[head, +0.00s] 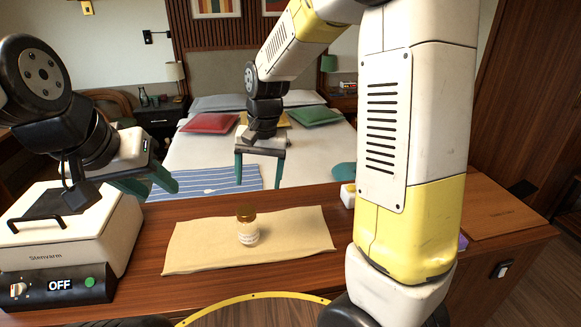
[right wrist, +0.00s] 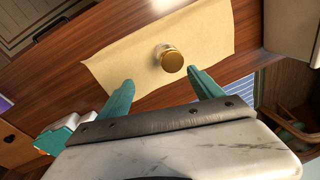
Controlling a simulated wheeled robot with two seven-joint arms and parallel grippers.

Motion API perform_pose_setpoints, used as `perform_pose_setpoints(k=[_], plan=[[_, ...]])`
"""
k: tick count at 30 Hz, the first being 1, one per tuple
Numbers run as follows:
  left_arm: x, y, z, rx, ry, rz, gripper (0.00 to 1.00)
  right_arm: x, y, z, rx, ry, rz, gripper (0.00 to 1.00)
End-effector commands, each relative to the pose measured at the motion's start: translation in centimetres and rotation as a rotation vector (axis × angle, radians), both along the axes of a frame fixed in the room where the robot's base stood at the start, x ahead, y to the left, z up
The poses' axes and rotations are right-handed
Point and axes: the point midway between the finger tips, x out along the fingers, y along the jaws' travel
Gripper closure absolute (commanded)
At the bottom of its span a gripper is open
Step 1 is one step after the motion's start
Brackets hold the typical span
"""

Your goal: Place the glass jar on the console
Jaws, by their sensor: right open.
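The glass jar (head: 248,233) is small, with a gold lid and a pale label. It stands upright on a beige cloth (head: 300,240) on the wooden console (head: 350,280). The right wrist view shows the jar (right wrist: 171,60) from above, lid towards the camera, beyond the fingertips. My right gripper (head: 258,184) is open and empty, its teal fingers apart, above and behind the jar in the head view. The right wrist view also shows this gripper (right wrist: 162,78). My left gripper (head: 163,190) is open and empty at the left, near the white appliance, apart from the jar.
A white appliance (head: 60,235) with an "OFF" display stands at the console's left. A wooden board (head: 495,208) lies at the right end. The bed (head: 310,150) is behind.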

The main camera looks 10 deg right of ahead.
Motion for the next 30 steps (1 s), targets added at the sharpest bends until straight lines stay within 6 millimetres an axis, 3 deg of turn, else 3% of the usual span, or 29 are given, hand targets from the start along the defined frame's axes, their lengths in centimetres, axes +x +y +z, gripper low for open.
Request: perform_pose_setpoints(k=[1, 6, 12, 19, 30], plan=[[0.0, 0.0, 0.0, 0.0, 0.0, 0.0, 0.6, -1.2, -1.4, 2.2, 0.029, -0.041, 0.011, 0.24], [0.0, 0.0, 0.0, 0.0, 0.0, 0.0, 0.6, -5.8, -4.9, 7.2, 0.078, -0.173, 0.077, 0.24], [0.0, 0.0, 0.0, 0.0, 0.0, 0.0, 0.6, -11.7, -8.2, 10.6, 0.069, -0.34, 0.153, 0.24], [0.0, 0.0, 0.0, 0.0, 0.0, 0.0, 0.6, -16.1, -9.8, 11.6, 0.017, -0.462, 0.208, 0.24], [0.0, 0.0, 0.0, 0.0, 0.0, 0.0, 0.6, -16.9, -10.1, 11.7, 0.002, -0.485, 0.223, 0.24]])
